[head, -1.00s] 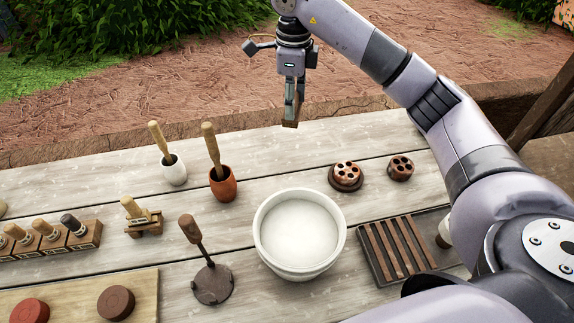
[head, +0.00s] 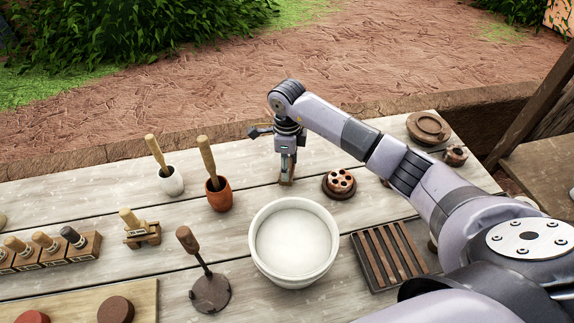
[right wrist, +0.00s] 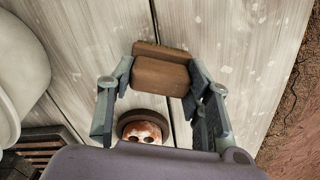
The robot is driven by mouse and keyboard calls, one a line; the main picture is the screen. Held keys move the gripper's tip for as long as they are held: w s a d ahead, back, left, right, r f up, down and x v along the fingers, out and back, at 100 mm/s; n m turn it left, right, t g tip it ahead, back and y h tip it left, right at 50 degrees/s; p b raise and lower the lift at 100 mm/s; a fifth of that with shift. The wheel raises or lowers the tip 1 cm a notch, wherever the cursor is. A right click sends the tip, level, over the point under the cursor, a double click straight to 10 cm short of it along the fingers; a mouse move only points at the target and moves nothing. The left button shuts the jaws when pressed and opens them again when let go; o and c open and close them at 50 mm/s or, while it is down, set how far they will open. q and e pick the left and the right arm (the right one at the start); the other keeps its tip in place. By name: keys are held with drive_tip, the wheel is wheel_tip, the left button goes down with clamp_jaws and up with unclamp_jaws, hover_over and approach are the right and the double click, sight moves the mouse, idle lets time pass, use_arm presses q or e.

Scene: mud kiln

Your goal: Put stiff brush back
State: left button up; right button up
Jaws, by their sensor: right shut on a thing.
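The stiff brush looks like a brown wooden block (right wrist: 161,75) between my right gripper's fingers in the right wrist view. My right gripper (head: 287,170) is shut on it. In the head view the brush (head: 286,182) is low over the back of the plank table, just behind the white bowl and left of a holed clay piece. I cannot tell whether it touches the planks. Its underside is hidden. My left gripper is not in view.
The white bowl (head: 294,241) is in front. The holed clay piece (head: 340,183) stands close on the right. A slatted rack (head: 391,255) lies front right. Orange (head: 219,197) and white (head: 171,181) cups with wooden handles stand left. Planks between cups and gripper are clear.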

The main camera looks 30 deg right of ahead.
drive_tip(key=shift+f, duration=0.65)
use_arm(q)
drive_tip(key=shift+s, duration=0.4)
use_arm(e)
drive_tip(key=shift+f, duration=0.15)
drive_tip(key=o, duration=1.1)
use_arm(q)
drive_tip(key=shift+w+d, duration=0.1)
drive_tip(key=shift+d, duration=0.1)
